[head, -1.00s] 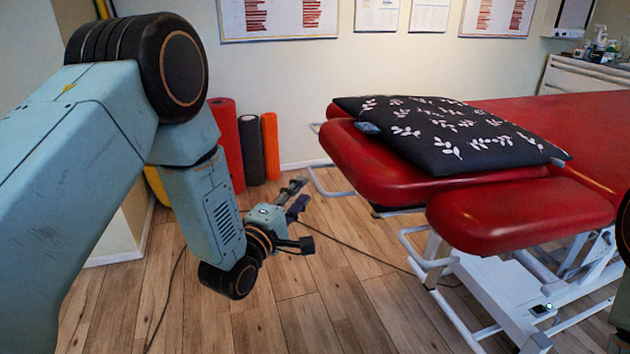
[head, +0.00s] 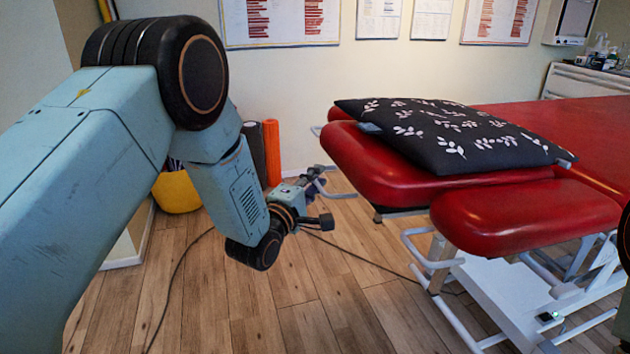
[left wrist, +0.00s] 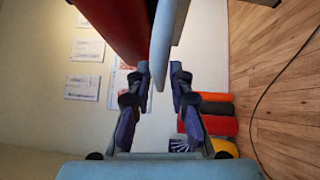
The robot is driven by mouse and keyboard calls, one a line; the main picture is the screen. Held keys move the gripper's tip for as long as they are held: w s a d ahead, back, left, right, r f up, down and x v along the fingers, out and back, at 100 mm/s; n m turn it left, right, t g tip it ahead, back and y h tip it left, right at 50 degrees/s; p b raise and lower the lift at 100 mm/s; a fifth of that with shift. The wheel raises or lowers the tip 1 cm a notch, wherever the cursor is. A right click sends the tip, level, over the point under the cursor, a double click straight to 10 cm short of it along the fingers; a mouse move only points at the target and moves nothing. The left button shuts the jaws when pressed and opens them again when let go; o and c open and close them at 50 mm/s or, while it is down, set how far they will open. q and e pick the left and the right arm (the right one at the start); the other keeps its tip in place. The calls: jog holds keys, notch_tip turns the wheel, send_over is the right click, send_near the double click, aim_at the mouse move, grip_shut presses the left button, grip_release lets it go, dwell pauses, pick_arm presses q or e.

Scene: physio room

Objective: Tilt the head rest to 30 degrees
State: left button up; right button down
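The red padded head rest (head: 375,165) is at the near left end of the treatment table, with a patterned dark pillow (head: 450,135) lying over it. A pale metal bar (head: 345,195) sticks out at its left end. My left gripper (head: 322,196) is beside this bar. In the left wrist view its two fingers (left wrist: 161,75) are apart, with a pale bar (left wrist: 166,40) reaching into the gap between them. I cannot tell whether either finger touches it. The head rest's red edge (left wrist: 115,25) is at the top there. My right gripper is not in view.
A separate red arm pad (head: 525,215) and a white tube frame (head: 440,265) are right of the gripper. Dark and orange rolls (head: 271,152) and a yellow bucket (head: 176,190) stand by the wall. A cable (head: 360,252) crosses the wooden floor.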

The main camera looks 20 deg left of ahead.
pick_arm(q)
grip_shut()
dwell(0.4)
